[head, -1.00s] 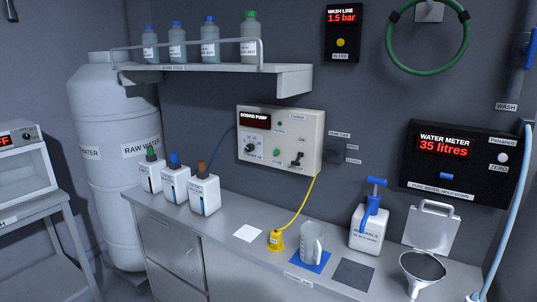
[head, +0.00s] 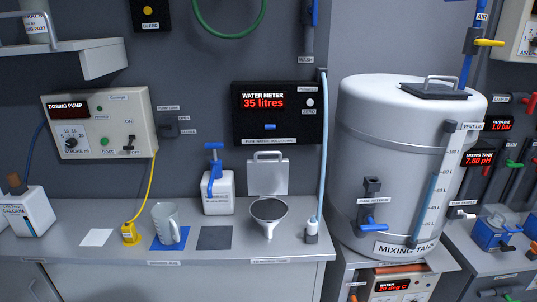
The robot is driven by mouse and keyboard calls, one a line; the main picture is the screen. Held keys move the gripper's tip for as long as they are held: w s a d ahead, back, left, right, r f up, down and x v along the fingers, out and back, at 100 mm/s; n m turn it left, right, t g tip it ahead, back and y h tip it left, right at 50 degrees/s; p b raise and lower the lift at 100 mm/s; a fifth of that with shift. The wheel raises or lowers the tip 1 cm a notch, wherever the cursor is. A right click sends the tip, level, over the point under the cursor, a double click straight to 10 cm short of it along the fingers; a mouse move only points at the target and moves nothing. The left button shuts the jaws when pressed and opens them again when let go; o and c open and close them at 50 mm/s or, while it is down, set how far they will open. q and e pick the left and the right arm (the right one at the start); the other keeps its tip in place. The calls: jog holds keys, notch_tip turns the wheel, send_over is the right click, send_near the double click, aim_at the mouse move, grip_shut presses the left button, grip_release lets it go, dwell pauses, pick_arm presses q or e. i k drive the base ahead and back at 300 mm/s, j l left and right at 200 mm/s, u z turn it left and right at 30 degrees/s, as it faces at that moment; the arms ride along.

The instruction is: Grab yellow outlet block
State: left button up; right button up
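The yellow outlet block (head: 130,234) stands on the grey counter, toward its left part in the head view. A yellow tube (head: 149,190) runs from its top up to the dosing pump (head: 99,124) on the wall. The jug stands on a blue square mat (head: 160,244) and is apart from the block. Neither of my grippers is in view.
A dark grey square (head: 215,238), a blue-topped minerals bottle (head: 217,188) and a funnel (head: 268,214) are to the right on the counter (head: 70,215). A large mixing tank (head: 395,160) stands beyond the counter's right end. The counter's front strip is clear.

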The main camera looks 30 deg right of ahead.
aim_at(129, 230)
jog(key=i+l+u, duration=0.1)
jog(key=l+u, duration=0.2)
jog(key=u, duration=0.15)
jog(key=l+u, duration=0.6)
jog(key=u, duration=0.25)
jog(key=i+l, duration=0.1)
jog(key=l, duration=1.05)
jog(key=i+l, duration=0.15)
jog(key=i, duration=0.15)
